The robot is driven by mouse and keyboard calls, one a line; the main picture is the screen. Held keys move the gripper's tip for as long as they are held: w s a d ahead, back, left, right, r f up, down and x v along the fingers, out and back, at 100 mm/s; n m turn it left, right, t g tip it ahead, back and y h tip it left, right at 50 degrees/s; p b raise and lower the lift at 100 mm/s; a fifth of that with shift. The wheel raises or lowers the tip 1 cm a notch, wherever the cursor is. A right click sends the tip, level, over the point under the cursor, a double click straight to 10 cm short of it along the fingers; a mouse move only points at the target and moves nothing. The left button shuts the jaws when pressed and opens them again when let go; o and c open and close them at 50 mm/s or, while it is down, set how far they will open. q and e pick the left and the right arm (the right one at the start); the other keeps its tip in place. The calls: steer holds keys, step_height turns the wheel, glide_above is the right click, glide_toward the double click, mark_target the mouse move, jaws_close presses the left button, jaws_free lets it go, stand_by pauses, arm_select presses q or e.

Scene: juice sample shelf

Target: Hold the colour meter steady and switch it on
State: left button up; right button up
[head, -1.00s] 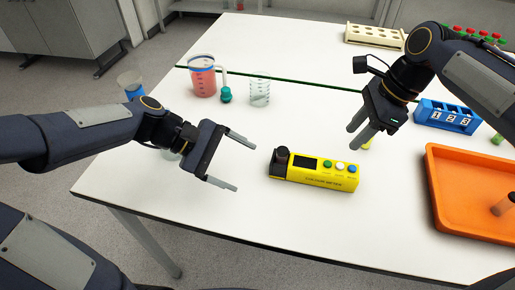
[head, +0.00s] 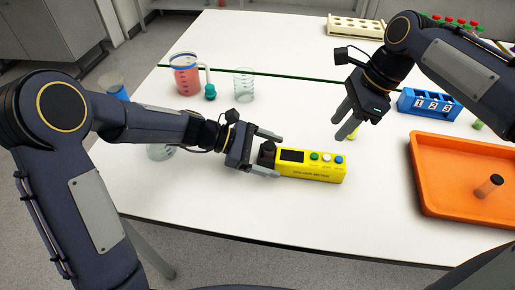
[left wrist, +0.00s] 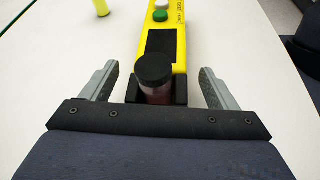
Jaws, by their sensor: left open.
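The yellow colour meter (head: 312,172) lies on the white table, with a dark screen and green, white and blue buttons on top. A black-capped round part stands at its left end. In the left wrist view the meter (left wrist: 181,18) points away from me, with the black cap (left wrist: 154,70) close up. My left gripper (head: 278,155) is open, its fingers on either side of the meter's left end; in the wrist view gaps show on both sides. My right gripper (head: 341,129) hangs above and behind the button end, apart from the meter; its finger gap is unclear.
An orange tray (head: 432,205) with a capped vial (head: 489,186) lies at the right. A blue numbered rack (head: 428,105) stands behind it. A red-filled jug (head: 186,75) and a glass beaker (head: 244,85) stand at the back left. The table in front of the meter is clear.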

arm_select(q)
steer(key=shift+d+f, duration=0.15)
steer(key=shift+d, duration=0.15)
steer(key=c, duration=1.3)
arm_select(e)
steer(key=shift+c, duration=0.3)
jaws_close()
stand_by(0.4)
steer(key=shift+a, duration=0.1)
